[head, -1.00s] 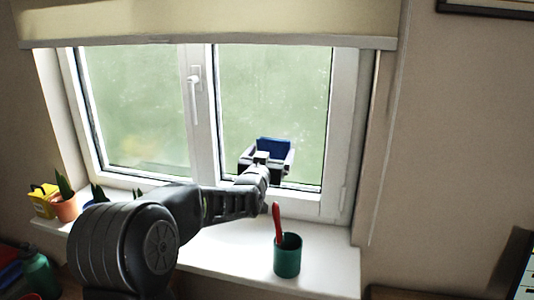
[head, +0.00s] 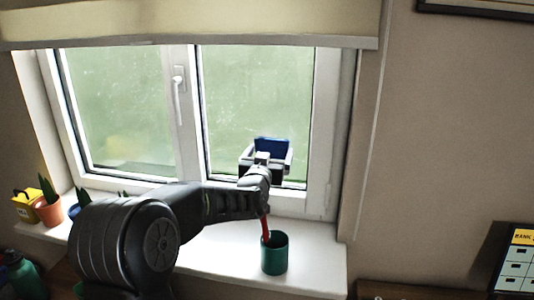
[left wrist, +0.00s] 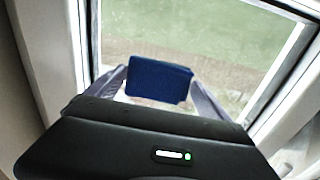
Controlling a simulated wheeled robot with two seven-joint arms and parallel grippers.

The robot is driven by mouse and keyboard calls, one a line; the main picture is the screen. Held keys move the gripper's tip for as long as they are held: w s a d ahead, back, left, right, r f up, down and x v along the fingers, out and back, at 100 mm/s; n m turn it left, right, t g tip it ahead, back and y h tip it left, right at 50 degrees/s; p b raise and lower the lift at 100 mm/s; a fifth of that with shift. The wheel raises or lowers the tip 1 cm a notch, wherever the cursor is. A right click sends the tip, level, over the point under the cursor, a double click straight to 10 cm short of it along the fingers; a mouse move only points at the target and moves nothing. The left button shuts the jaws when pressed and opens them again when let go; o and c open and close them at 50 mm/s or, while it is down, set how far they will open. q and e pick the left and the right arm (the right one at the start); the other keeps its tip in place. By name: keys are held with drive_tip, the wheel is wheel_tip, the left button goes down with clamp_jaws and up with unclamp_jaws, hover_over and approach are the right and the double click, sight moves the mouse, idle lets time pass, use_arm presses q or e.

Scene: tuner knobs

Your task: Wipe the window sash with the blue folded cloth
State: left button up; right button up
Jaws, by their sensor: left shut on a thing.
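The blue folded cloth (head: 272,146) is held in my left gripper (head: 266,156), in front of the lower right part of the right window sash (head: 258,100). In the left wrist view the cloth (left wrist: 159,83) sits between the two fingers of the left gripper (left wrist: 158,90), with the glass behind it. I cannot tell whether the cloth touches the glass. The right sash shows faint pale marks on its pane. My right gripper is not in view.
A green cup (head: 275,255) with a red-handled tool stands on the white sill (head: 310,262) below my left forearm. Potted plants (head: 48,208) and a yellow box (head: 27,205) are at the sill's left end. A blind (head: 190,22) hangs above; a window handle (head: 179,92) projects at the middle.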

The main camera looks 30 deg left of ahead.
sight(283, 154)
use_arm(q)
drive_tip(key=shift+d, duration=0.15)
drive_tip(key=shift+w+d+r+p, duration=0.1)
drive_tip(key=shift+w+d+p, duration=0.15)
drive_tip(key=shift+d, duration=0.25)
drive_tip(key=shift+w+d+p, duration=0.1)
drive_tip(key=shift+d+p, duration=0.1)
drive_tip(key=shift+d, duration=0.25)
drive_tip(key=shift+w+d, duration=0.3)
drive_tip(key=shift+d, duration=0.6)
drive_tip(key=shift+a, duration=0.1)
drive_tip(key=shift+a, duration=0.15)
